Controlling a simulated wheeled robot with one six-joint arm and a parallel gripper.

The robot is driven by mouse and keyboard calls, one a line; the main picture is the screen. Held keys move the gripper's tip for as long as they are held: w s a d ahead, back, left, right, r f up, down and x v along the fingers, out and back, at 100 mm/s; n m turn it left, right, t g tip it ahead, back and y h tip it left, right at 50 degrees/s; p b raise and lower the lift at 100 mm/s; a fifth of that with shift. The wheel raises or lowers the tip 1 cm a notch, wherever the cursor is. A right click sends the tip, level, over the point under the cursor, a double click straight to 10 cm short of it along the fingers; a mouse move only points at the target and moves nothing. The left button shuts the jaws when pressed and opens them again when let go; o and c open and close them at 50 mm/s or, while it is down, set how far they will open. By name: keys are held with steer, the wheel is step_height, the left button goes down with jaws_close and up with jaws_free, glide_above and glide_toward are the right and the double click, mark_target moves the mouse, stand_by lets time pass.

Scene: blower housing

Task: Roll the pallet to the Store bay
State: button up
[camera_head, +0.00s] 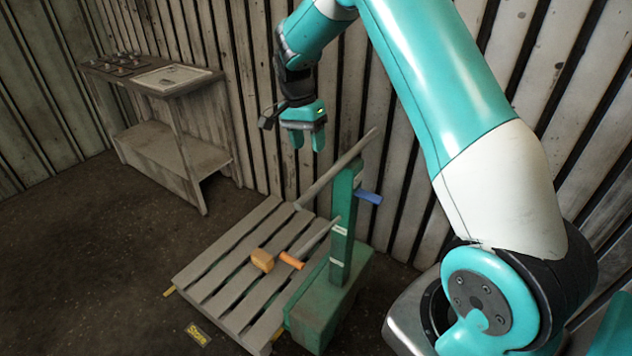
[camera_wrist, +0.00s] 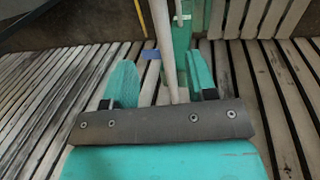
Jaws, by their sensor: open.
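A slatted wooden pallet (camera_head: 232,262) lies on the floor, with a green pallet truck (camera_head: 325,300) at its right side. The truck has an upright green post (camera_head: 343,225), a blue lever (camera_head: 369,197) and a long pale bar handle (camera_head: 340,166) slanting across the post's top. My gripper (camera_head: 308,147) is open and empty, above the bar's middle in the head view. In the wrist view the bar (camera_wrist: 164,45) runs between my two fingers, and the blue lever (camera_wrist: 151,54) shows beside it. I cannot tell how far below the fingers the bar is.
An orange grip (camera_head: 291,261) and a yellow-orange block (camera_head: 262,260) show over the pallet. A yellow label reading Store (camera_head: 198,335) lies on the floor before the pallet. A workbench (camera_head: 160,140) stands back left by the corrugated wall. The floor at left is clear.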

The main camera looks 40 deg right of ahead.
mark_target(316, 184)
steer(key=f, duration=0.4)
steer(key=s+f+p, duration=0.1)
steer(key=f, duration=0.3)
steer(key=s+f+p, duration=0.1)
steer(key=f, duration=0.2)
steer(key=shift+s+d+f, duration=0.1)
steer(key=shift+d+f, duration=0.25)
steer(key=shift+f, duration=0.05)
steer(key=shift+c, duration=0.5)
jaws_close()
